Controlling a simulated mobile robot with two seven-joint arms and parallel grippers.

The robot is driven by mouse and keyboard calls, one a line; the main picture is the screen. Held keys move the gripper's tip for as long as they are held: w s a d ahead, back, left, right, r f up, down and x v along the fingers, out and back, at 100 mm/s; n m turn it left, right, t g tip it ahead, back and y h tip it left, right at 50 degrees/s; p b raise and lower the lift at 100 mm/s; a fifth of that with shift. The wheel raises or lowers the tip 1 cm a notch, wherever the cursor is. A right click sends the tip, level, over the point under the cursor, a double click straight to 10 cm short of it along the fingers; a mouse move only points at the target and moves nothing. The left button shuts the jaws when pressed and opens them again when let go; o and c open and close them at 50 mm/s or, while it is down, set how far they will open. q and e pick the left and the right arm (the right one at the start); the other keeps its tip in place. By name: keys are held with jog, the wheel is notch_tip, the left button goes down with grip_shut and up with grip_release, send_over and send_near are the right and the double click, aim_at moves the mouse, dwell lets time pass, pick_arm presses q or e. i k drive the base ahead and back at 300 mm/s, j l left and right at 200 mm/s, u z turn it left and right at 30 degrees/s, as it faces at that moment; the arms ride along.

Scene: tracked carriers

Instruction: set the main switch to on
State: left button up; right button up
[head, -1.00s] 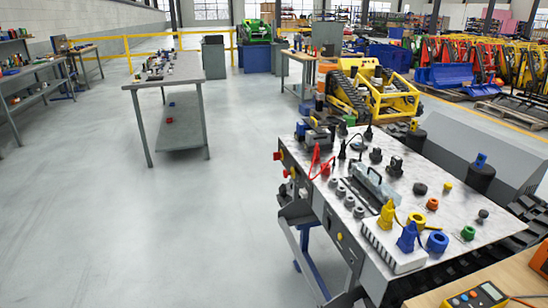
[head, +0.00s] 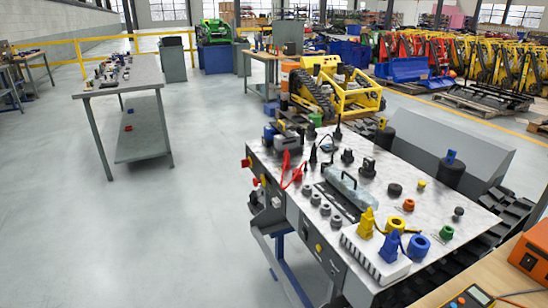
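A tracked carrier with a pale flat top (head: 420,213) stands at the right of the head view. Its dark side panel faces left and bears a red knob (head: 246,162) near the far corner, and a second red part (head: 256,182) just below it. A yellow round part (head: 319,248) sits lower on the same side, nearer to me. These are small, and I cannot tell which is the main switch or how it is set. Neither of my grippers shows.
Blue and yellow plugs (head: 391,245), rings and knobs stand on the carrier's top. A wooden bench with an orange box (head: 530,255) is at the lower right. A grey table (head: 147,75) stands at the back left. The floor (head: 150,235) left of the carrier is clear.

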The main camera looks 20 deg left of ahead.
aim_at(245, 163)
jog(key=i+j+z, duration=0.15)
jog(key=j+z, duration=0.15)
jog(key=j, duration=0.25)
jog(key=i+j+z, duration=0.15)
jog(key=j, duration=0.15)
jog(key=i+j+z, duration=0.1)
jog(key=j, duration=0.35)
jog(key=i+j+z, duration=0.15)
jog(key=j, duration=0.3)
jog(key=i+j, duration=0.1)
jog(key=j, duration=0.45)
jog(key=i+j, duration=0.1)
jog(key=j, duration=0.5)
jog(key=i+j, duration=0.1)
jog(key=j, duration=0.45)
jog(key=i+j, duration=0.1)
jog(key=j, duration=0.45)
jog(key=i+z, duration=0.05)
